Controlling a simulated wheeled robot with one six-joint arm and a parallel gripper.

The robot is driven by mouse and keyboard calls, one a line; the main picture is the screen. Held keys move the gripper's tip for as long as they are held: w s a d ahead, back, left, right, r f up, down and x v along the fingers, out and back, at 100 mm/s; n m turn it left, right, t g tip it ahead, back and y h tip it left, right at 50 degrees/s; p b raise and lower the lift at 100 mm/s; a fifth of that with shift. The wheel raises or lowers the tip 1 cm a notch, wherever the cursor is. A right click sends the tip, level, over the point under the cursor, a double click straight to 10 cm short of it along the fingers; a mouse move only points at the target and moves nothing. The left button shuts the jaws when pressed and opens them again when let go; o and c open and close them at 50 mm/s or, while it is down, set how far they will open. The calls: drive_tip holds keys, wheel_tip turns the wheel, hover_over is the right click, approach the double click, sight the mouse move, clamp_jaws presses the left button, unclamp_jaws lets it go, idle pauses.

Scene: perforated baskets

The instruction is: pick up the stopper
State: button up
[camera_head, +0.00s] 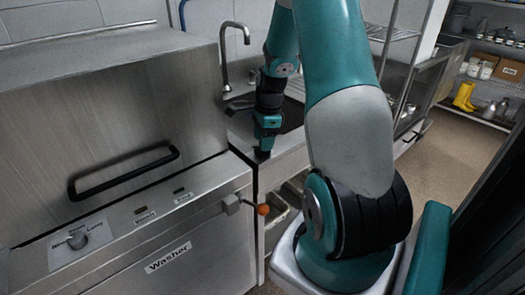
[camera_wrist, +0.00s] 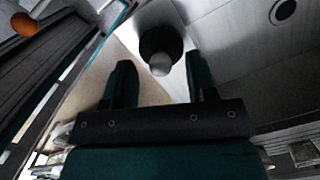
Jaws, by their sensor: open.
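What looks like the stopper (camera_wrist: 160,40), a dark round piece with a pale grey knob, shows at the top middle of the wrist view. It lies ahead of and between the two fingers of my gripper (camera_wrist: 159,61), which are apart with nothing held. In the head view my gripper (camera_head: 264,152) points down over the front edge of the steel counter, beside the washer. The stopper cannot be made out in the head view; my gripper and arm may hide it. Whether the fingers touch it cannot be told.
The steel washer (camera_head: 190,235) with a black handle (camera_head: 125,172) stands at left. An orange knob (camera_head: 263,210) sticks out below my gripper. A tall faucet (camera_head: 228,58) rises behind the counter. A round dark opening (camera_wrist: 282,12) shows in steel. Floor (camera_head: 445,160) is clear at right.

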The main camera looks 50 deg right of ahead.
sight(260, 154)
wheel_tip(260, 154, down, 2)
drive_tip(key=shift+w+a+f, duration=0.1)
drive_tip(key=shift+w+f, duration=0.05)
drive_tip(key=shift+f, duration=0.05)
clamp_jaws()
